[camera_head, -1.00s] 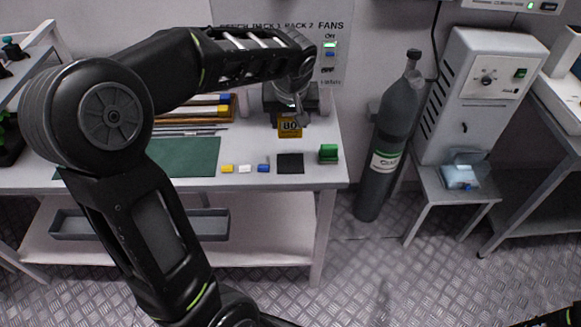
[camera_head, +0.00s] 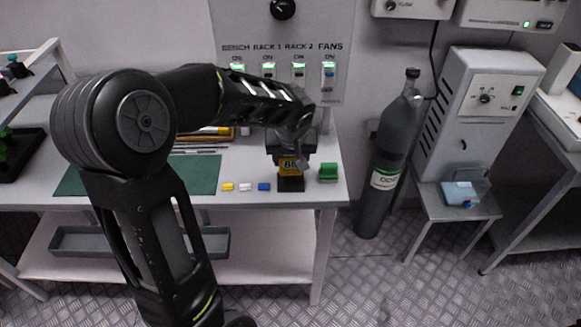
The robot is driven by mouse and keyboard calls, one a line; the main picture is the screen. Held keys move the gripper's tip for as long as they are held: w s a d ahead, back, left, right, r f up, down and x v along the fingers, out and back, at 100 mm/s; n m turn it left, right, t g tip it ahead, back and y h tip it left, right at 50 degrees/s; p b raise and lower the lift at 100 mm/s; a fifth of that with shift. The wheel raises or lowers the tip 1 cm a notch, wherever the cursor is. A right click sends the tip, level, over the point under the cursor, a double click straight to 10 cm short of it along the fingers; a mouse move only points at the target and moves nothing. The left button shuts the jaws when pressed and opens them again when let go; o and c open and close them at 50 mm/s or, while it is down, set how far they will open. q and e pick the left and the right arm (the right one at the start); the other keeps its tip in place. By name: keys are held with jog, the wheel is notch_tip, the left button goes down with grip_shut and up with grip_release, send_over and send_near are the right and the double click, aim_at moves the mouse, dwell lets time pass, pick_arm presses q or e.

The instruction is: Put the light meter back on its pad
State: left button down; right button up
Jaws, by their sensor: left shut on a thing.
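The light meter (camera_head: 291,167) is a small yellow block with dark digits on its face. My left gripper (camera_head: 290,156) is shut on it from above, and its fingers and wrist hide the upper part. The black square pad (camera_head: 291,186) lies near the front edge of the bench, with the meter right over its back part. The pad's back is hidden; I cannot tell whether the meter touches it. My right gripper is not in view.
A green block (camera_head: 328,173) stands just right of the pad. Small yellow, white and blue blocks (camera_head: 246,187) lie to its left, beside a green mat (camera_head: 203,172). A switch panel (camera_head: 284,45) is on the wall behind. A gas cylinder (camera_head: 389,160) stands right of the bench.

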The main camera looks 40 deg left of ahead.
aim_at(291, 167)
pick_arm(q)
jog(key=shift+f, duration=1.75)
jog(key=shift+f, duration=0.2)
jog(key=c, duration=0.6)
grip_release()
jog(key=shift+r, duration=0.15)
jog(key=shift+r, duration=0.15)
jog(key=v, duration=1.2)
